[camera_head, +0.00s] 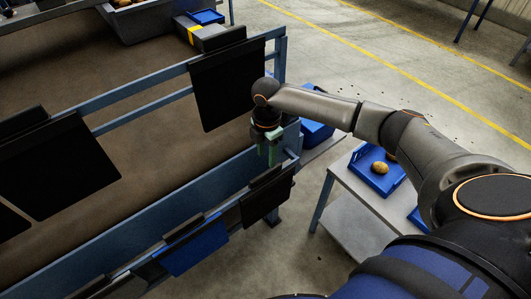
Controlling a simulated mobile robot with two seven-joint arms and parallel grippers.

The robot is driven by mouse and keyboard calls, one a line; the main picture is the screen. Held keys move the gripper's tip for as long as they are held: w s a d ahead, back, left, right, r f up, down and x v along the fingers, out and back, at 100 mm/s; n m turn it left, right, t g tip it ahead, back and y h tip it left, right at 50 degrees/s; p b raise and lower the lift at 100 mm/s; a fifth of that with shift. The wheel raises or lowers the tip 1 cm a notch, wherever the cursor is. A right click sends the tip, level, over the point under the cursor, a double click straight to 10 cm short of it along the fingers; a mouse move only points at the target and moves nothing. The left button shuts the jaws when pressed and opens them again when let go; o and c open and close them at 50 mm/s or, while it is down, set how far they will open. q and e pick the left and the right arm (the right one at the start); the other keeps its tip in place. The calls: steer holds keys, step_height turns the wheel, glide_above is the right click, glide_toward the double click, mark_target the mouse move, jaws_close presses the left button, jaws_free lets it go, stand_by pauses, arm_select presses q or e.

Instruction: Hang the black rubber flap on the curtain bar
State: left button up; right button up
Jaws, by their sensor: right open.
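The curtain bar (150,78) is a blue-grey bar across the brown belt. A black flap (228,88) hangs on it near its right end, and another black flap (62,165) hangs further left. On the lower rail at the front, a black flap (267,198) hangs at the right end, with a blue flap (196,248) to its left. My right gripper (271,160) points down with green fingers, open, just above the black flap on the lower rail. I cannot tell whether it touches the flap. My left gripper is out of view.
A grey side table (352,205) holds a blue tray (365,160) with a potato (380,168). A blue bin (316,130) stands behind my right gripper. The machine's blue side wall (150,225) runs between the bar and the lower rail. Open concrete floor lies at the back right.

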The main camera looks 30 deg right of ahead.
mark_target(266, 171)
step_height(266, 171, down, 2)
step_height(266, 171, down, 4)
steer(key=b, duration=0.6)
steer(key=shift+f, duration=0.2)
steer(key=shift+f+b, duration=0.3)
steer(key=shift+f, duration=1.4)
jaws_close()
steer(key=shift+w+r, duration=0.1)
steer(key=shift+r, duration=0.05)
